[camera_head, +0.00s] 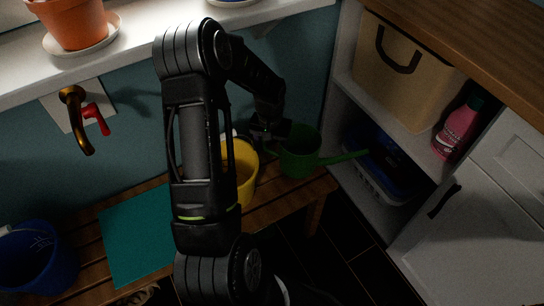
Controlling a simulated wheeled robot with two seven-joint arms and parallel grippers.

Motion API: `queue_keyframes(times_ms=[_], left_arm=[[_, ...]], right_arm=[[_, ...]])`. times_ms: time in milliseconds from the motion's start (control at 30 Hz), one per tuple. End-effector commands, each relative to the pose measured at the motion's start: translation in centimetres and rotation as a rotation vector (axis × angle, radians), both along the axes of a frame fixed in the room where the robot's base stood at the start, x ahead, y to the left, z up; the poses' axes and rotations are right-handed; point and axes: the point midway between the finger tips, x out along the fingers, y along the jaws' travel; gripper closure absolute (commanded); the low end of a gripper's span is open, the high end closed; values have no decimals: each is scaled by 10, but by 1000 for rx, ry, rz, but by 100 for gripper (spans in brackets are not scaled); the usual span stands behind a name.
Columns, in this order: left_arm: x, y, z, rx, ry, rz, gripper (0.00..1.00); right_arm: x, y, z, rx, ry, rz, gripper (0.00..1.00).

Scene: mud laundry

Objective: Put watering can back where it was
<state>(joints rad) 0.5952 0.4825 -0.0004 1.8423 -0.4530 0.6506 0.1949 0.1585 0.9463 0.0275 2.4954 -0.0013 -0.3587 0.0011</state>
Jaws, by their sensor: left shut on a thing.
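The green watering can (299,158) is at the right end of the wooden slatted bench (262,208), its spout (343,158) pointing right toward the shelf unit. My left gripper (272,136) is at the can's upper left side and is shut on it; the fingers are dark and partly hidden. The can looks upright. I cannot tell whether its base touches the bench. My right gripper is not in view.
A yellow bucket (243,172) stands just left of the can, partly behind my arm. A teal mat (136,235) and a blue bucket (38,262) are farther left. A brass tap (76,118) is on the wall. The shelf unit (342,104) stands close on the right.

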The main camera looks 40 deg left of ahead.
Motion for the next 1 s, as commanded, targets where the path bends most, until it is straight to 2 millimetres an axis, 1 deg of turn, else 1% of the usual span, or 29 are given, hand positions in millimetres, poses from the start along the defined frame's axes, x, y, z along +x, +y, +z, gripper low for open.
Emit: queue_keyframes(times_ms=[100, 167, 400, 467, 700, 833, 867, 1000], left_arm=[[0, 0, 0, 0, -1, 0, 100], [0, 0, -4, 0, 0, 0, 100], [0, 0, -35, -1, 0, -1, 100], [1, 0, -37, 0, -1, -1, 100], [1, 0, -37, 1, -2, -1, 100], [1, 0, -41, 0, -1, -1, 100], [0, 0, -41, 0, 0, -1, 36], [0, 0, -40, 0, 0, -1, 25]], right_arm=[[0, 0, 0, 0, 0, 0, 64], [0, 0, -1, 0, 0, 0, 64], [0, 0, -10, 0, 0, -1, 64], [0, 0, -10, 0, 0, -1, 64], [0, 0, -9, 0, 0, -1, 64], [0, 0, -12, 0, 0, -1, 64], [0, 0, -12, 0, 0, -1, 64], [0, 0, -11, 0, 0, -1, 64]])
